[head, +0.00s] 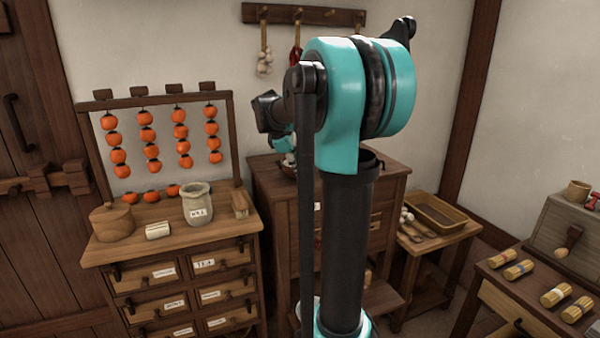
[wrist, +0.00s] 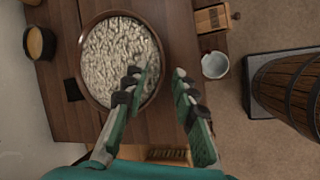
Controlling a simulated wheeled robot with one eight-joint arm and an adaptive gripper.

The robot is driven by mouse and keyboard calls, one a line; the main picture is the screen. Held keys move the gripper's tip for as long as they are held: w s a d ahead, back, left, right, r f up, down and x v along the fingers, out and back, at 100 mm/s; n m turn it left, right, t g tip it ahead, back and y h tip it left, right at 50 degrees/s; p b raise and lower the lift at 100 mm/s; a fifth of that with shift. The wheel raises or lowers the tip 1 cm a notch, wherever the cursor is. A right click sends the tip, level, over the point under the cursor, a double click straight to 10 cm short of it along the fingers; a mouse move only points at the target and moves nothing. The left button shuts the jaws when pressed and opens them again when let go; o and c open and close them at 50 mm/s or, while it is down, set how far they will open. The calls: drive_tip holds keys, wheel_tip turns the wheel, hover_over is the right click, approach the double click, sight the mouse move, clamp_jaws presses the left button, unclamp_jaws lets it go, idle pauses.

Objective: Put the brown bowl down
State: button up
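In the wrist view, a round bowl with a brown rim (wrist: 84,82) and pale, grain-like contents sits over a dark wooden top (wrist: 62,125). My gripper (wrist: 165,70) shows two green fingers spread apart. The left finger overlaps the right part of the bowl, and the right finger is outside its rim. The rim's right edge lies in the gap, and I see no finger closed on it. Whether a finger touches the bowl is unclear. In the head view my own arm hides most of the gripper and bowl area above the middle cabinet (head: 385,195).
Near the bowl are a yellowish-brown cup (wrist: 40,43), a dark square (wrist: 73,89), a wooden box (wrist: 212,18) and a white cup (wrist: 214,65). A barrel (wrist: 300,90) stands at right. A drawer chest (head: 170,250) with a jar (head: 197,207) stands left; a tray (head: 436,212) is right.

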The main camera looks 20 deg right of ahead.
drive_tip(key=v, duration=0.9)
drive_tip(key=s+a+f+m+t+y, duration=0.1)
drive_tip(key=s+a+f+m, duration=0.3)
drive_tip(key=s+f, duration=0.9)
drive_tip(key=s+a+f+m+y, duration=0.4)
drive_tip(key=s+f+m, duration=0.5)
drive_tip(key=s+f, duration=0.4)
wheel_tip(320, 180, down, 5)
drive_tip(key=shift+a+f+t, duration=0.15)
drive_tip(key=shift+a+t, duration=0.25)
